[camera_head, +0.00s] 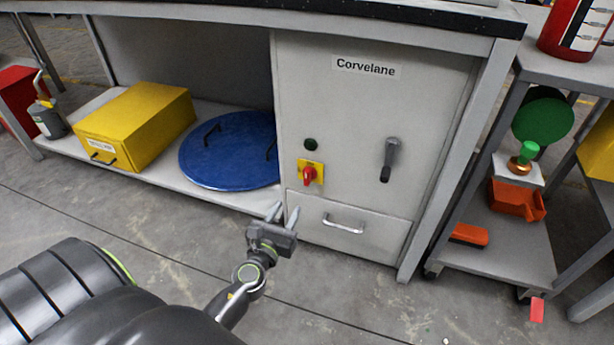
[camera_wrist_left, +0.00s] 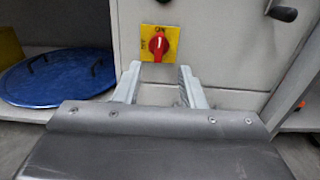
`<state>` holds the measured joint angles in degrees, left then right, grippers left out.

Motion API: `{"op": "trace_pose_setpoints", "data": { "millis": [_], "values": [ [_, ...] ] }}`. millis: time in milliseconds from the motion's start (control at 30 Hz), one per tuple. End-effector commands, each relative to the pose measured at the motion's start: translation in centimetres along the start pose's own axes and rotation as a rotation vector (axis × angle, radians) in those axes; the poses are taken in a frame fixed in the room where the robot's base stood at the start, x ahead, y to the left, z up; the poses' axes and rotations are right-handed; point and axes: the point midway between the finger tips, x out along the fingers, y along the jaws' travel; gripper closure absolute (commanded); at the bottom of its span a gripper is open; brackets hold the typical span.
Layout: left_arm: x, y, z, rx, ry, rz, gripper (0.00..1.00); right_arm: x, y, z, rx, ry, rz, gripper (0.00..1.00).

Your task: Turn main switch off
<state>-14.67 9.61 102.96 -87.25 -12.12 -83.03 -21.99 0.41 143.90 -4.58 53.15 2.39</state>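The main switch is a red rotary knob (camera_head: 308,174) on a yellow plate, on the grey cabinet front (camera_head: 350,120) labelled Corvelane. In the left wrist view the red knob (camera_wrist_left: 159,44) stands upright, toward the ON mark at the top of the yellow plate (camera_wrist_left: 172,36); OFF is marked at its left side. My left gripper (camera_head: 282,212) is open and empty, below and a little left of the switch and apart from it. In the left wrist view its two fingers (camera_wrist_left: 158,78) point toward the plate, just under it. My right gripper is not in view.
A dark green button (camera_head: 310,144) sits above the switch and a grey lever handle (camera_head: 389,160) to its right. Below is a drawer with a bar handle (camera_head: 343,225). A blue round lid (camera_head: 225,165) and a yellow box (camera_head: 140,125) lie on the low shelf at left.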

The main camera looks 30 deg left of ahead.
Motion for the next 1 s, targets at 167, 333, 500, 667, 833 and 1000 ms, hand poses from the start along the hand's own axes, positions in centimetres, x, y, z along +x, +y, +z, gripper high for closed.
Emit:
{"op": "trace_pose_setpoints", "data": {
  "millis": [167, 333, 500, 667, 833, 1000],
  "values": [
    [3.7, 0.0, 0.1, -0.001, -0.002, 0.0, 0.64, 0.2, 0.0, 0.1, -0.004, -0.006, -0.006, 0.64],
    [7.0, 0.0, 0.0, -0.001, -0.002, 0.0, 0.64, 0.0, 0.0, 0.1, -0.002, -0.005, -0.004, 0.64],
    [10.3, 0.0, -0.1, -0.003, -0.001, 0.0, 0.64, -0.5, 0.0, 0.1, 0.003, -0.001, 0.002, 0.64],
    [12.7, 0.0, -0.1, -0.002, 0.0, 0.0, 0.64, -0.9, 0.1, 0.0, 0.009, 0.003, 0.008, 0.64],
    [14.1, 0.0, -0.1, -0.003, 0.001, 0.001, 0.64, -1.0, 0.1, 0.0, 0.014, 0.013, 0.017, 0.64],
    [14.6, 0.0, -0.1, -0.002, 0.001, 0.001, 0.64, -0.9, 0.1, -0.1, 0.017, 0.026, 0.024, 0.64]
  ]
}}
